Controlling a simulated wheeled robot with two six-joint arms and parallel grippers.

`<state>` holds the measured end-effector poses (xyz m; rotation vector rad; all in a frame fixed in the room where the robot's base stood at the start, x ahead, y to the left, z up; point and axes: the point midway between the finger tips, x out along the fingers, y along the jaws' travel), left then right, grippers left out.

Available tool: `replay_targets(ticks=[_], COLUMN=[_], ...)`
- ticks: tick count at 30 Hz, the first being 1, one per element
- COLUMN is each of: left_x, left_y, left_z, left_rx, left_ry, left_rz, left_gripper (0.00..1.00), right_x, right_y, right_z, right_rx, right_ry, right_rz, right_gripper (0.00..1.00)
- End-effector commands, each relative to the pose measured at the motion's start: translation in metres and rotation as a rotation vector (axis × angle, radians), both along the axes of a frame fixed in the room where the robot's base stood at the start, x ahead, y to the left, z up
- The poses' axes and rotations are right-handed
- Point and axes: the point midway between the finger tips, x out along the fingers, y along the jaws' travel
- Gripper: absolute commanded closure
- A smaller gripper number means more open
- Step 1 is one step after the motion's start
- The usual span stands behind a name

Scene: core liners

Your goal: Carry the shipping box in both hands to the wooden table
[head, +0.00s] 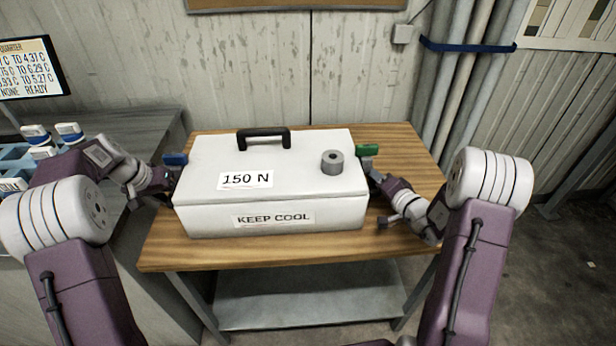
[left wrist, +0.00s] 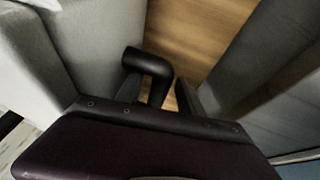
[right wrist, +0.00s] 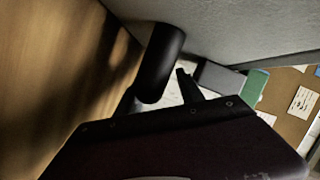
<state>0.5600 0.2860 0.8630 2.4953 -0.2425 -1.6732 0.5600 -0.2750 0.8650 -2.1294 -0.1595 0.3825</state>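The white shipping box (head: 280,187), labelled "150 N" and "KEEP COOL", appears to rest level on the wooden table (head: 270,252). It has a black top handle (head: 263,133) and a grey ring-shaped weight (head: 332,163) on its lid. My left gripper (head: 167,182) is at the box's left side. In the left wrist view a black side handle (left wrist: 150,64) lies between its fingers, with a gap showing. My right gripper (head: 376,180) is at the right side. In the right wrist view a black side handle (right wrist: 163,60) lies by its fingers, also with a gap.
A blue piece (head: 175,159) and a green piece (head: 367,150) stick out at the box's sides. A grey counter (head: 130,125) with a blue rack and a screen (head: 28,70) stands at the left. Pipes (head: 465,80) run up the wall at back right. The floor at right is clear.

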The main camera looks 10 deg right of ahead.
Motion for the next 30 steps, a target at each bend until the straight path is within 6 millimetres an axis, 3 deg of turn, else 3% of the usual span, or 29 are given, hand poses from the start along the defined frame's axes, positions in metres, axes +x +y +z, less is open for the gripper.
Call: replay_targets(ticks=[8, 15, 21, 30], left_x=[-0.003, -0.025, -0.040, -0.045], left_y=[0.002, 0.015, 0.022, 0.024], left_z=[0.010, 0.064, 0.098, 0.109], left_rx=[0.001, 0.002, 0.002, 0.000], left_ry=[-0.003, -0.005, -0.003, 0.001], left_rz=[0.001, 0.002, 0.001, 0.000], left_gripper=[0.55, 0.55, 0.55, 0.55], right_x=[0.000, 0.000, 0.000, -0.003], right_y=[0.000, 0.000, 0.000, -0.001], right_z=[0.000, 0.000, 0.000, 0.000], right_rx=[0.001, 0.001, 0.001, 0.001], right_ry=[0.001, 0.001, 0.001, 0.001], right_rz=[0.001, 0.001, 0.001, -0.001], right_gripper=[0.55, 0.55, 0.55, 0.55])
